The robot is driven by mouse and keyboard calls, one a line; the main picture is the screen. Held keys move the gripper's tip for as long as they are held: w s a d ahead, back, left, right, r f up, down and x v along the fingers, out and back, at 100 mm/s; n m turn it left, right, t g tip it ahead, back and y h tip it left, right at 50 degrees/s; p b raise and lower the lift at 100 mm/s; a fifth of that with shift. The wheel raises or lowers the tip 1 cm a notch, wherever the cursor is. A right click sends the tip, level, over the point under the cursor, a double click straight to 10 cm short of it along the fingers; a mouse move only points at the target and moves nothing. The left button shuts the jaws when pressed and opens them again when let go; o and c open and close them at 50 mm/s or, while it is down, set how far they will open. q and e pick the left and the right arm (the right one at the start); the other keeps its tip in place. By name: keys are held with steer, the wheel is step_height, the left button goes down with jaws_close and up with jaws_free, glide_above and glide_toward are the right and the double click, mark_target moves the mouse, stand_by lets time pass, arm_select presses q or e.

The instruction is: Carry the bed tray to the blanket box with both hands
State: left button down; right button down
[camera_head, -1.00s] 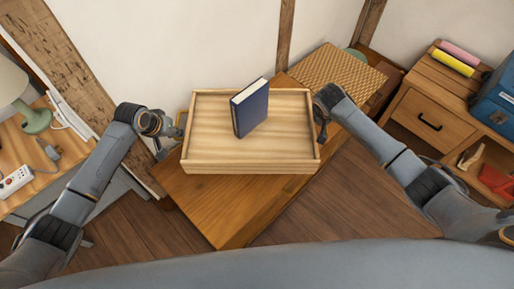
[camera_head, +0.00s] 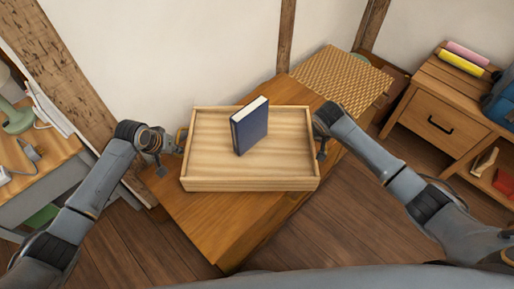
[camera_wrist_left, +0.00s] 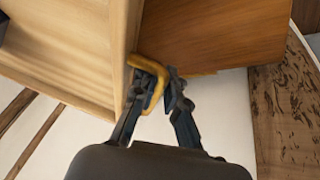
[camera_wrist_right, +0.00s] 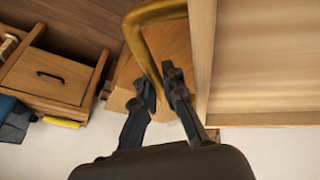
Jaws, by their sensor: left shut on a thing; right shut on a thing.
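The bed tray (camera_head: 215,184) is a pale wooden tray with low walls, level over a brown wooden chest (camera_head: 225,236), which looks like the blanket box. I cannot tell if the tray touches the chest top. A dark blue book (camera_head: 250,130) stands upright on the tray. My left gripper (camera_head: 176,144) is shut on the brass handle at the tray's left end, clear in the left wrist view (camera_wrist_left: 159,88). My right gripper (camera_head: 321,140) is at the tray's right end, shut on the other brass handle (camera_wrist_right: 148,42), seen in the right wrist view.
A woven panel (camera_head: 345,80) lies behind the chest, near the wall. A wooden cabinet (camera_head: 437,122) with a drawer stands at right. A table (camera_head: 38,165) with a green lamp (camera_head: 17,117) is at left. Wooden floor (camera_head: 320,230) shows in front.

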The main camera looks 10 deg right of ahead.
arm_select(q)
steer(key=shift+w+a, duration=0.1)
arm_select(e)
steer(key=shift+w+d, duration=0.1)
stand_by(0.3)
